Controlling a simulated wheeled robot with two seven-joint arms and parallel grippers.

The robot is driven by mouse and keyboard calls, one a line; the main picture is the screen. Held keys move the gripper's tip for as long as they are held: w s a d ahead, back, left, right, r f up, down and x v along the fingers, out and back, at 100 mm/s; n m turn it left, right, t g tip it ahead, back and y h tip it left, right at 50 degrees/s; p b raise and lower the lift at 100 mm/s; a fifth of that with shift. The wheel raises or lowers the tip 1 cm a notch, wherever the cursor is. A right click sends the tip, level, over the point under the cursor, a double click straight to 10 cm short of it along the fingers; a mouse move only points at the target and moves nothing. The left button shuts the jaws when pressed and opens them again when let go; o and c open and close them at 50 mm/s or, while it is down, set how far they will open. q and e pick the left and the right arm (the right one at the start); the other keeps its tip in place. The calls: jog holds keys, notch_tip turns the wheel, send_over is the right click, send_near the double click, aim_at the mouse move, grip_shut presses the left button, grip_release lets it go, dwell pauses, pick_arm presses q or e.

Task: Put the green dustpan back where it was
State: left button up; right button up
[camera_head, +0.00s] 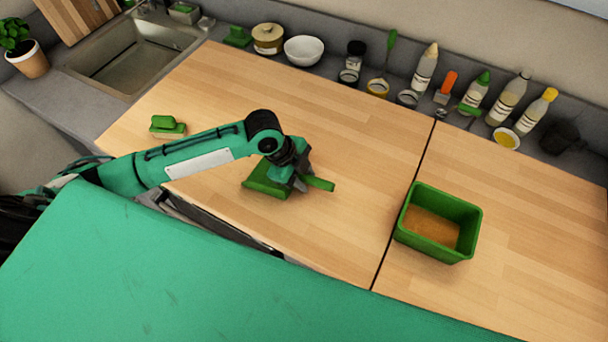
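The green dustpan (260,182) is over the wooden counter, left of the seam. Its pan is to the left and its handle (320,184) points right. My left gripper (299,184) is at the dustpan, where the handle meets the pan, with its fingers pointing down. The gripper's body covers part of the dustpan, and I cannot tell whether the fingers are closed on it. I also cannot tell whether the dustpan rests on the wood. My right gripper is not in view.
A green brush (166,126) lies at the left. Bottles (425,69), jars and a white bowl (304,50) line the back ledge. A sink (130,57) is back left. The wood behind the dustpan is clear.

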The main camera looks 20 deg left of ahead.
pick_arm(q)
jog(key=shift+o, duration=0.9)
jog(key=shift+r, duration=0.1)
jog(key=shift+r, duration=0.2)
jog(key=b+v, duration=0.2)
jog(key=v, duration=0.9)
jog(key=shift+r, duration=0.4)
jog(key=shift+a, duration=0.1)
jog(key=shift+s, duration=0.1)
